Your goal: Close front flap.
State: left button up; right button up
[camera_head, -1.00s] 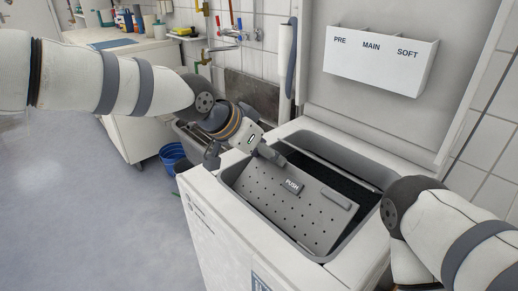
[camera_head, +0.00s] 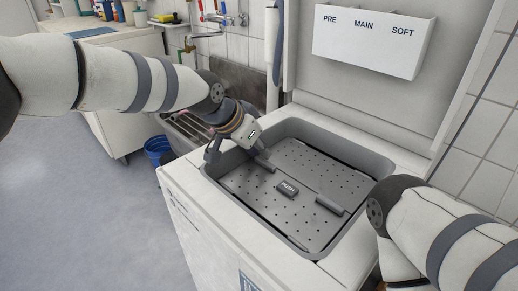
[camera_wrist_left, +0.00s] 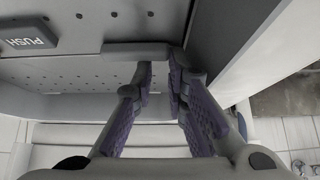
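The front flap (camera_head: 262,190) is a grey perforated plate with a PUSH button (camera_head: 288,188), in the open top of the white washer (camera_head: 215,215). It lies nearly flat, about level with the perforated plate behind it (camera_head: 318,165). I cannot tell whether it is latched. My left gripper (camera_head: 240,157) is over the flap's left part, beside a grey bar. In the left wrist view the PUSH button (camera_wrist_left: 28,42) is at upper left, and the left fingers (camera_wrist_left: 160,68) are partly apart at the bar, with no clear hold on it. My right gripper is out of view.
The raised lid carries a white drawer (camera_head: 370,42) marked PRE, MAIN, SOFT. The opening's grey rim (camera_head: 375,160) surrounds the flaps. A blue bucket (camera_head: 157,150) and a sink (camera_head: 190,128) stand at the left. The floor at the left is clear.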

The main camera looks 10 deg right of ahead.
pick_arm(q)
jog(key=o, duration=0.9)
jog(key=shift+s+d+f+g, duration=0.15)
jog(key=shift+s+d, duration=0.35)
jog(key=shift+s, duration=0.1)
jog(key=shift+s+d+f+g, duration=0.15)
jog(key=shift+s+d, duration=0.3)
jog(key=shift+s, duration=0.15)
jog(key=shift+c, duration=0.2)
jog(key=o, duration=0.6)
jog(key=shift+c, duration=0.2)
jog(key=shift+w, duration=0.15)
jog(key=shift+w+a+r, duration=0.15)
jog(key=shift+w+a, duration=0.05)
jog(key=shift+a, duration=0.05)
notch_tip(320, 180, up, 14)
jog(key=w+d+p, duration=0.1)
jog(key=d, duration=0.1)
jog(key=shift+w, duration=0.15)
notch_tip(320, 180, up, 10)
send_over(276, 163)
jog(key=s+a, duration=0.3)
jog(key=a, duration=0.3)
jog(key=shift+s+f, duration=0.1)
jog(key=shift+f, duration=0.1)
